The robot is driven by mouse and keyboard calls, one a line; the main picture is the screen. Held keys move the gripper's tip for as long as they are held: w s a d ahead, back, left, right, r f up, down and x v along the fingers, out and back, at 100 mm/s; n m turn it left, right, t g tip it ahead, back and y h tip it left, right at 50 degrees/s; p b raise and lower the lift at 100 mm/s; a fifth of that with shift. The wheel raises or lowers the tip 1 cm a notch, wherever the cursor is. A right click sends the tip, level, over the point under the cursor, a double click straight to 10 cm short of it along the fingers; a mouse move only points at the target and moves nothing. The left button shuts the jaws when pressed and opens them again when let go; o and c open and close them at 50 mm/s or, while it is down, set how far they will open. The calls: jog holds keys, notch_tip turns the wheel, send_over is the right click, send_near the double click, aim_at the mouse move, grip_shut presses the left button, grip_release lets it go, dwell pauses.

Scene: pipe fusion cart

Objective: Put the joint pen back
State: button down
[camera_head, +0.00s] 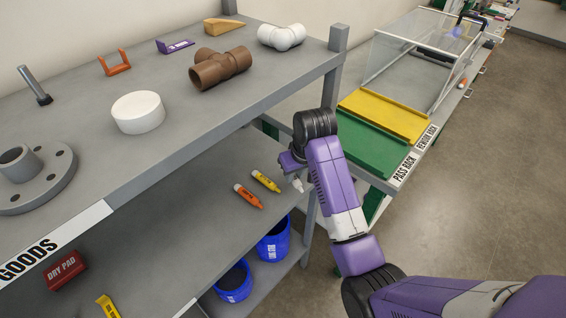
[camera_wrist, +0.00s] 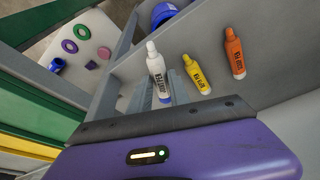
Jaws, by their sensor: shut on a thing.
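My gripper (camera_head: 294,172) is over the right end of the lower shelf (camera_head: 190,225). It is shut on a white pen (camera_wrist: 155,66) with a blue end, which also shows just below the jaws in the head view (camera_head: 298,185). A yellow pen (camera_head: 266,181) and an orange pen (camera_head: 247,196) lie on the lower shelf to the left of my gripper. They also show in the wrist view, yellow (camera_wrist: 195,74) and orange (camera_wrist: 235,54), right of the white pen. I cannot tell whether the white pen touches the shelf.
Blue bins (camera_head: 274,243) stand below the lower shelf. The upper shelf (camera_head: 95,120) holds a white cap (camera_head: 137,112), a brown tee (camera_head: 220,68) and other fittings. Its post (camera_head: 331,80) stands close to my arm. A green tray (camera_head: 370,145) and a yellow tray (camera_head: 385,115) lie to the right.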

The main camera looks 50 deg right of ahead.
jog(key=w+d, duration=0.1)
jog(key=w, duration=0.3)
jog(key=w+d, duration=0.1)
jog(key=w, duration=0.2)
jog(key=shift+w+d+p, duration=0.1)
jog(key=shift+d+p, duration=0.2)
jog(key=shift+d, duration=0.05)
jog(key=shift+f+p, duration=0.4)
jog(key=shift+f, duration=1.35)
jog(key=c, duration=1.2)
grip_release()
jog(key=shift+f, duration=0.1)
jog(key=shift+c, duration=0.2)
